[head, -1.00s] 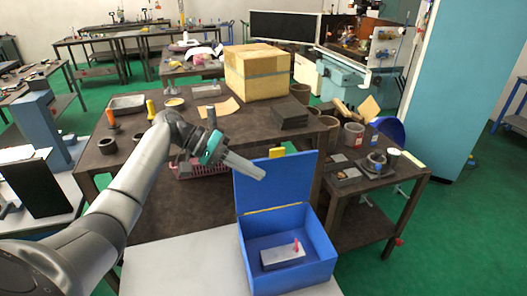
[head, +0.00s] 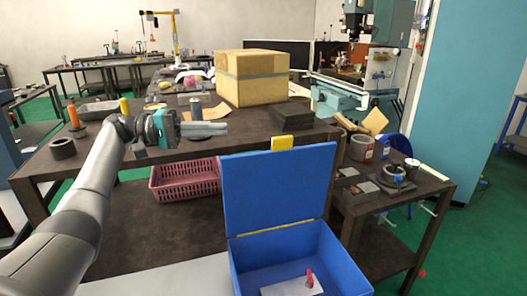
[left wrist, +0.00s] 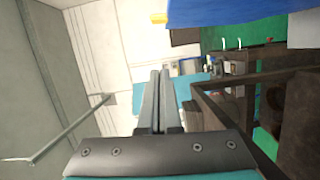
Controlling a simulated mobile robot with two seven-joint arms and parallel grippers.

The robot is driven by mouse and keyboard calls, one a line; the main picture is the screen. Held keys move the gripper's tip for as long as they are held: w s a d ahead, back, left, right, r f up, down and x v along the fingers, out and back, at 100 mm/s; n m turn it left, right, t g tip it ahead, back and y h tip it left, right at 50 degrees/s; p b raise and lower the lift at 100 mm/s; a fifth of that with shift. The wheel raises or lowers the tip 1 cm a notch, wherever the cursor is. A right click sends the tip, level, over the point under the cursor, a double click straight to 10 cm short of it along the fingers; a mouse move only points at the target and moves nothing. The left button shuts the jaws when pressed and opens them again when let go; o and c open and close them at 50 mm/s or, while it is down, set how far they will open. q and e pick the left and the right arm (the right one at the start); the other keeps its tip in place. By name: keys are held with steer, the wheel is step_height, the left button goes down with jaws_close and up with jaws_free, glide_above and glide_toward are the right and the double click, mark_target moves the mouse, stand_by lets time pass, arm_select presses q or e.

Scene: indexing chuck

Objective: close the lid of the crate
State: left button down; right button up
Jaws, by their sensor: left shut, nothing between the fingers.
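The blue crate (head: 345,262) stands open on a light surface at the bottom of the head view. Its blue lid (head: 275,190) stands upright at the crate's back edge, with a yellow tab (head: 282,143) on its top edge. The lid (left wrist: 230,12) and the tab (left wrist: 159,19) also show at the top of the left wrist view. My left gripper (head: 224,128) is shut and empty, pointing right, above the lid's top left corner in the picture and apart from the tab. Its closed fingers (left wrist: 160,75) show in the left wrist view. My right gripper is out of view.
A grey block with a red handle (head: 309,277) lies in the crate. A pink basket (head: 185,180) sits below. A side table with cans (head: 361,148) is at right.

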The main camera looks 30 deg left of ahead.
arm_select(q)
steer(key=w+d+p, duration=0.1)
steer(key=w+d, duration=0.1)
steer(key=d, duration=0.9)
steer(key=shift+w+d+f, duration=0.2)
steer(key=shift+f, duration=0.05)
stand_by(0.3)
